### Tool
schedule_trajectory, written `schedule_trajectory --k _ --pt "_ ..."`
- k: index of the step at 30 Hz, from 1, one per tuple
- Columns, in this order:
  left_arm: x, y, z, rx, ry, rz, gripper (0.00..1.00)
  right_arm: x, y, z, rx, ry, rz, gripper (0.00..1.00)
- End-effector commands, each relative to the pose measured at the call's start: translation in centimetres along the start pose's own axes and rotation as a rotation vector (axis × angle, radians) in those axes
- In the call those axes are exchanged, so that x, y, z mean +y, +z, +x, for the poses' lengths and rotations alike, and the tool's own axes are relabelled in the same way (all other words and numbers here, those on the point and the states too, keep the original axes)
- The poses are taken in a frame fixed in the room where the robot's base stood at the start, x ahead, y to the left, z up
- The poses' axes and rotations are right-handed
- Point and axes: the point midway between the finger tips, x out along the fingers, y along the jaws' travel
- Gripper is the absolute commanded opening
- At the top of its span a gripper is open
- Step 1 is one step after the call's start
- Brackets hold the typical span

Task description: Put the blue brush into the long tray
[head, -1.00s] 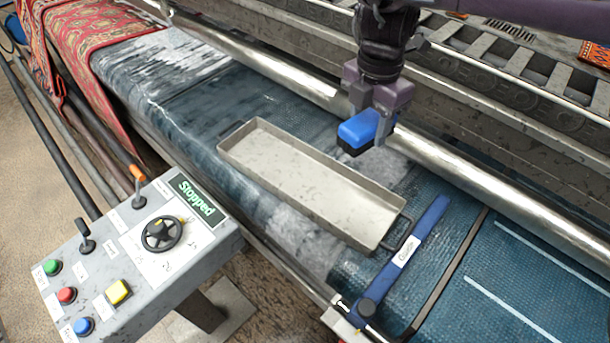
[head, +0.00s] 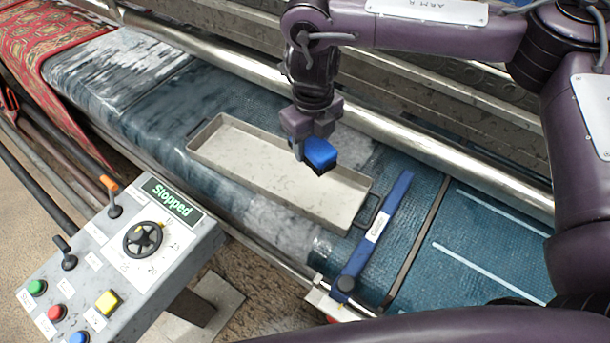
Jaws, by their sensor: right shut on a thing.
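The blue brush (head: 320,153) has a blue body and dark bristles underneath. My right gripper (head: 308,147) is shut on it and points down. In the picture the brush overlaps the right half of the long tray, and it looks held above the tray floor; the exact height cannot be told. The long tray (head: 245,155) is a shallow grey metal tray with a handle at each end, lying on the wet blue belt. The tray looks empty. My left gripper is not in view.
A blue bar (head: 375,235) with a label lies across the belt, right of the tray. A steel roller (head: 430,150) runs behind the tray. A control panel (head: 125,260) reading "Stopped" stands at the lower left. A red rug (head: 50,40) lies at the upper left.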

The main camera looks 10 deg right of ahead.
Motion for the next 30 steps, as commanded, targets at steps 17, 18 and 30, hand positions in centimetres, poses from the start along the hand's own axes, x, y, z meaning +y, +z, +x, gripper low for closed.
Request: schedule_trajectory --k 17,18,30 --pt "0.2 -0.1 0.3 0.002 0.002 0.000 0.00 0.0 0.0 10.1 0.002 0.002 0.005 0.20" --pt "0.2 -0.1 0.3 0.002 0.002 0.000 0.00 0.0 -0.1 10.8 0.002 0.002 0.005 0.20" --pt "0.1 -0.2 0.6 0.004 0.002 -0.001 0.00 -0.1 0.1 13.0 -0.002 0.000 0.004 0.20"
